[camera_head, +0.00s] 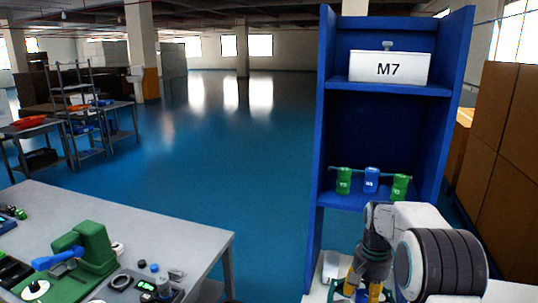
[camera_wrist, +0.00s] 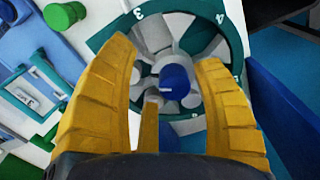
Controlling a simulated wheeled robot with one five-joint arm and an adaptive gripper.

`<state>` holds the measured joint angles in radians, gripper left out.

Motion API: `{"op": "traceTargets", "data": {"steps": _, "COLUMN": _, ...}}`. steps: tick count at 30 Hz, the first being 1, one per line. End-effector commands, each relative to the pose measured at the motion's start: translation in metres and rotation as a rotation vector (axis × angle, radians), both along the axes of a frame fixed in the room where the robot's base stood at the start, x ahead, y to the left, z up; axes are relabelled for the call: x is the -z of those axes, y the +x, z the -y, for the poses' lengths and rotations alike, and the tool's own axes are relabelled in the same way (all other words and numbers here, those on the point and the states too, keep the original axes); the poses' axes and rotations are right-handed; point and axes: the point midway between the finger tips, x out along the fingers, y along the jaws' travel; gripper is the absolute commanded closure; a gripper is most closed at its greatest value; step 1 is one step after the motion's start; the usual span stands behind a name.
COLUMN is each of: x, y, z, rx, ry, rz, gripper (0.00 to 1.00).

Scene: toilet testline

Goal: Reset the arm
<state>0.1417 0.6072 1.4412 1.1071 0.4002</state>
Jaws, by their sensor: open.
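My gripper (camera_head: 360,285) is at the lower right of the head view, hanging down beside the blue shelf unit. In the wrist view my gripper (camera_wrist: 168,75) has its yellow fingers spread apart, with nothing held between them. Between and beyond the fingers is a round grey device with a green numbered ring (camera_wrist: 232,40) and a blue knob (camera_wrist: 175,80) at its middle. The fingers hide parts of the ring. My arm covers much of the lower right in the head view.
A blue shelf unit (camera_head: 327,130) holds a white M7 box (camera_head: 390,69) and green and blue containers (camera_head: 371,180). A grey table (camera_head: 180,230) at left carries a green device (camera_head: 92,250). Cardboard boxes (camera_head: 500,150) stand at right. Open blue floor (camera_head: 220,130) lies behind the table.

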Motion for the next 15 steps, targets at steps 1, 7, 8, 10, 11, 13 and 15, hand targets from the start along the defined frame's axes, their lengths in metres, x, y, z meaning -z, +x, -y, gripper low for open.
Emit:
{"op": "traceTargets", "data": {"steps": 1, "x": 0.000, "y": -0.014, "z": -0.002, "rx": -0.068, "ry": 0.003, "rz": -0.008, "gripper": 0.40}}
{"op": "traceTargets", "data": {"steps": 7, "x": -0.005, "y": -0.070, "z": -0.014, "rx": -0.296, "ry": 0.010, "rz": -0.018, "gripper": 0.40}}
{"op": "traceTargets", "data": {"steps": 8, "x": -0.007, "y": -0.079, "z": -0.016, "rx": -0.323, "ry": 0.011, "rz": -0.019, "gripper": 0.40}}
{"op": "traceTargets", "data": {"steps": 10, "x": -0.012, "y": -0.101, "z": -0.021, "rx": -0.375, "ry": 0.010, "rz": -0.015, "gripper": 0.40}}
{"op": "traceTargets", "data": {"steps": 11, "x": -0.015, "y": -0.111, "z": -0.023, "rx": -0.393, "ry": 0.010, "rz": -0.014, "gripper": 0.40}}
{"op": "traceTargets", "data": {"steps": 13, "x": -0.020, "y": -0.133, "z": -0.028, "rx": -0.424, "ry": 0.008, "rz": -0.006, "gripper": 0.40}}
{"op": "traceTargets", "data": {"steps": 15, "x": -0.026, "y": -0.156, "z": -0.033, "rx": -0.440, "ry": 0.006, "rz": 0.000, "gripper": 0.40}}
